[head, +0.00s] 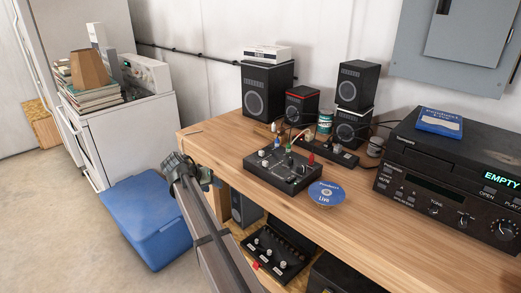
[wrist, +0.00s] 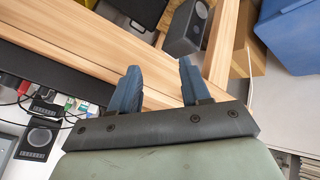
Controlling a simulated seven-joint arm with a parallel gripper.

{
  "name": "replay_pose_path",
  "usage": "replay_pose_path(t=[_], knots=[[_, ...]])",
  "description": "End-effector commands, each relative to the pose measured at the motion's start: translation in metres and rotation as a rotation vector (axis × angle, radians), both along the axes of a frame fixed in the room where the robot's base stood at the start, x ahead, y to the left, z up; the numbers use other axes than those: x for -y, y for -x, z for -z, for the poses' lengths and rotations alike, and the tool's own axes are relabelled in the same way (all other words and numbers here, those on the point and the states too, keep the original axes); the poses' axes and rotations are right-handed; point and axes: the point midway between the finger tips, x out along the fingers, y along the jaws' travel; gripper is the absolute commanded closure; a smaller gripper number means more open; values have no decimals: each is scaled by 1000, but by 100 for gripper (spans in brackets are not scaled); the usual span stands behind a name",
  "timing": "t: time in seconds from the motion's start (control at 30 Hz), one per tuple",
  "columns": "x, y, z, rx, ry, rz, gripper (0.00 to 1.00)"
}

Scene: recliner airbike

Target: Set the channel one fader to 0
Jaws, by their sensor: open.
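The black mixer (head: 268,171) sits on the wooden workbench, left of the middle, with several small knobs and coloured plugs on top. Its channel one fader is too small to tell apart, and its setting cannot be read. My gripper (head: 188,170) is at the bench's front left edge, left of the mixer and apart from it. In the wrist view its two blue fingers (wrist: 160,84) are spread with nothing between them. A long dark strip at the left of the wrist view may be the mixer's side; I cannot tell.
A blue and white disc (head: 327,193) lies right of the mixer. Several speakers (head: 266,90) stand behind it. A large black player (head: 455,165) fills the bench's right. A second control box (head: 278,258) is on the shelf below. A blue bin (head: 148,218) stands on the floor left.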

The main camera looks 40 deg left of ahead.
Motion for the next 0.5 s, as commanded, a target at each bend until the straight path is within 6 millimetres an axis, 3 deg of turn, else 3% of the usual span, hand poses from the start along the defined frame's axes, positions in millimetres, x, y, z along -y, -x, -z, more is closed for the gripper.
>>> replay_pose_path(t=[0.03, 0.17, 0.5], knots=[[-10, -13, -15, -32, -21, 45, 53], [-13, -50, -48, -147, -69, 196, 53], [11, -168, -152, -505, -163, 615, 53]])
